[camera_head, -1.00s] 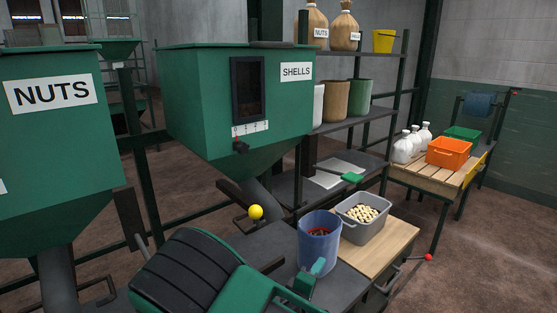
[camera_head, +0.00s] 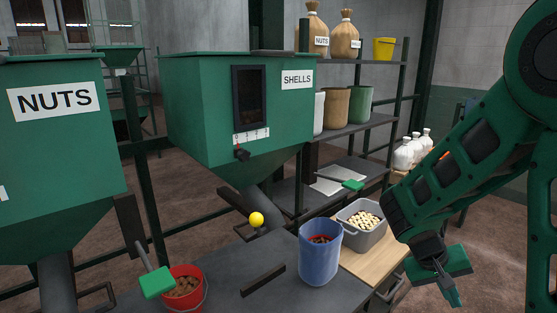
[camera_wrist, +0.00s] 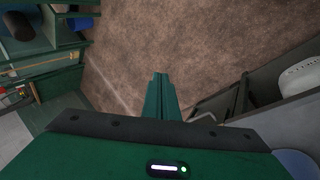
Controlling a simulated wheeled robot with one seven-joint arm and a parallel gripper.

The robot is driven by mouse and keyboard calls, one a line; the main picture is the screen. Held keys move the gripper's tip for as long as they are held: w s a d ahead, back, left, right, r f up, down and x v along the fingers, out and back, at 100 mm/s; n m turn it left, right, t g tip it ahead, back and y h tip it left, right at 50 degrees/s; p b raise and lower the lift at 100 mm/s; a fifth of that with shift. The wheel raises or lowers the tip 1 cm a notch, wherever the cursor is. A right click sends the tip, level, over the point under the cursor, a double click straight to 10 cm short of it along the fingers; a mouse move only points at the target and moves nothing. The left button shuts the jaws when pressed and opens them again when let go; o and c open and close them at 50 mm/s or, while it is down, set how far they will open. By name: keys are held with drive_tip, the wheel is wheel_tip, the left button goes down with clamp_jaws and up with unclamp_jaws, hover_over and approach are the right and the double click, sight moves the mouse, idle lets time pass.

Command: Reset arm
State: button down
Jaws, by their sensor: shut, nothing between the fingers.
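My green arm reaches down from the upper right in the head view. My gripper (camera_head: 453,296) is at the lower right, pointing down, to the right of the wooden board and apart from everything. In the wrist view my gripper (camera_wrist: 160,78) shows as green fingers pressed together above bare brown floor. It is shut and empty.
A blue bucket (camera_head: 319,262) and a grey tub (camera_head: 381,239) of pale pieces stand left of my gripper. A red bucket (camera_head: 184,304) is at the lower left. Green hoppers labelled NUTS (camera_head: 55,160) and SHELLS (camera_head: 200,110) stand behind.

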drive_tip(key=s+r+m+y, duration=0.1)
drive_tip(key=s+r+y, duration=0.2)
drive_tip(key=s, duration=0.6)
drive_tip(key=s+r+m+y, duration=0.2)
drive_tip(key=s+r+y, duration=0.2)
drive_tip(key=s, duration=0.5)
wheel_tip(320, 180, up, 2)
drive_tip(key=shift+s+a+r, duration=0.25)
drive_tip(key=shift+s+a, duration=0.05)
drive_tip(key=shift+s, duration=0.1)
drive_tip(key=shift+a, duration=0.1)
